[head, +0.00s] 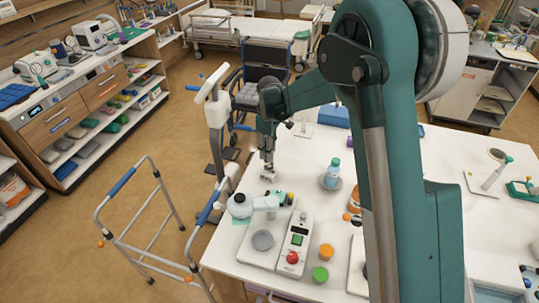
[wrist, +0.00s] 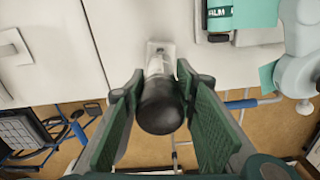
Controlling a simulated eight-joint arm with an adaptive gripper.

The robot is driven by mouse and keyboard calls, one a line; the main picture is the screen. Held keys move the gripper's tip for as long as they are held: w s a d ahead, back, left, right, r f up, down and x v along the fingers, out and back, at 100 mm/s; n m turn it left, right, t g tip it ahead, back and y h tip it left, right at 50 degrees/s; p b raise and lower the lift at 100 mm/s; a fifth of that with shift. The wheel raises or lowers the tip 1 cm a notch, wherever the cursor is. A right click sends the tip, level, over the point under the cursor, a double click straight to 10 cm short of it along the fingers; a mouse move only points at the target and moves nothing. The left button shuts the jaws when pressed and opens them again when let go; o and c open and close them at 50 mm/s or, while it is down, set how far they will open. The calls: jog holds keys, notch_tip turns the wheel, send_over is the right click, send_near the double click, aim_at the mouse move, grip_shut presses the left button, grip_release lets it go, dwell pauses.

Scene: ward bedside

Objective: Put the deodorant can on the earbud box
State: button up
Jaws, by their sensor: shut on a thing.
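The deodorant can (wrist: 162,110) shows in the wrist view as a dark rounded end with a pale grey body beyond it. My gripper (wrist: 160,108) is shut on it, with one green-padded finger on each side. A small white piece, likely the earbud box (wrist: 160,47), shows at the can's far end. I cannot tell whether the can touches it. In the head view my gripper (head: 268,168) is low over the left edge of the white table (head: 300,160), above a small white thing. The can is hard to make out there.
A white device (head: 240,205) and a teal-labelled item (wrist: 240,12) are close by. A walker (head: 125,243) stands left on the floor.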

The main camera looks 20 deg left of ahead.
jog(key=shift+f, duration=0.95)
jog(key=shift+f, duration=0.2)
jog(key=o, duration=0.9)
jog(key=shift+r, duration=0.15)
notch_tip(320, 180, up, 12)
jog(key=shift+r, duration=0.1)
dwell(0.4)
